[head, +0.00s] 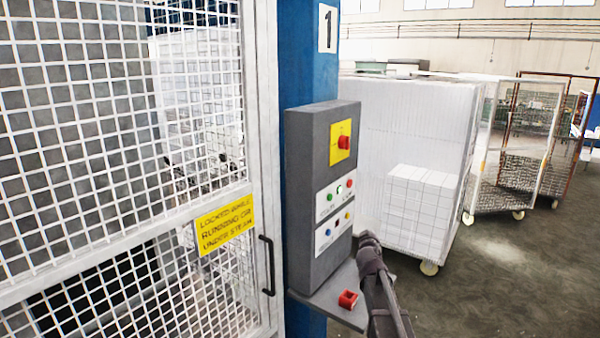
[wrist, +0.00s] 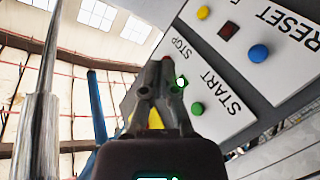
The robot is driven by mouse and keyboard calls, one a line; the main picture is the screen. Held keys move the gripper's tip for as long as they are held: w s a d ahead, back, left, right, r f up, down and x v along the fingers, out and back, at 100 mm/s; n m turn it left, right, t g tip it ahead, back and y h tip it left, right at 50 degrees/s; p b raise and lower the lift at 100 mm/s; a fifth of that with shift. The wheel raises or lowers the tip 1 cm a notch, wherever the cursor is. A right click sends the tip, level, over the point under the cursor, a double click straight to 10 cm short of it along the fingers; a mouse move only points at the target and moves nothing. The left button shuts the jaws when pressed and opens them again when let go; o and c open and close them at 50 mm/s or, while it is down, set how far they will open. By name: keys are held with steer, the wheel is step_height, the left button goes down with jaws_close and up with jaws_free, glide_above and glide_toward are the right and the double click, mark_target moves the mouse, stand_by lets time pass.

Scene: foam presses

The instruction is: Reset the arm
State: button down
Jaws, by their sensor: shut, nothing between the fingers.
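The grey control box (head: 318,200) stands on the blue post marked 1. It has a red switch on a yellow plate (head: 343,155) and two white button panels below. My gripper (head: 368,240) is near the box's lower right edge in the head view. In the wrist view my gripper (wrist: 167,66) is shut and empty, its tips in front of the START/STOP panel (wrist: 225,122). The green START button (wrist: 197,109) and a lit green lamp (wrist: 181,82) are right of the fingers. The blue button (wrist: 258,52) sits on the RESET panel. I cannot tell whether the fingers touch anything.
A white mesh gate (head: 130,275) with a yellow sign (head: 225,224) and black handle (head: 267,265) is at left. A small shelf (head: 330,310) under the box carries a red block (head: 348,299). White and brown wheeled cages stand at right; the floor (head: 480,290) before them is clear.

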steer(key=s+a+f+m+g+y+b, duration=0.1)
steer(key=s+f+m+g+b, duration=0.15)
steer(key=s+f+g, duration=0.65)
steer(key=s+a+f+m+g+b, duration=0.2)
steer(key=s+f+g+b, duration=0.15)
steer(key=s+f, duration=1.1)
steer(key=s+a+f+g+y+b, duration=0.1)
steer(key=s+a+g+y+b, duration=0.1)
steer(key=s, duration=1.1)
steer(key=shift+a+g+y, duration=0.4)
steer(key=shift+a+g, duration=0.15)
steer(key=shift+a, duration=0.5)
steer(key=shift+f, duration=0.1)
